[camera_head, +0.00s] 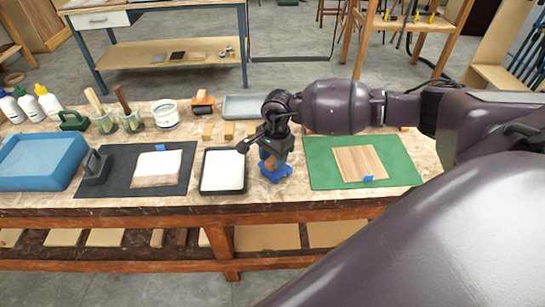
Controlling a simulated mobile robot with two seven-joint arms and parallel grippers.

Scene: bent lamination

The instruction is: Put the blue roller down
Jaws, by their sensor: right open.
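The blue roller (275,172) is on the workbench (299,181) between the white-filled tray and the green mat. It sits directly below my right gripper (270,152), which reaches in from the right and points down. The right gripper is open. Its dark body hides the roller's upper part, and I cannot tell whether the fingers still touch it. My left gripper is not in view.
Left of the roller are the black-rimmed white tray (204,190) and a dark mat (120,188) with a pale block. Right is a green mat (318,170) with a wooden board (360,160).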

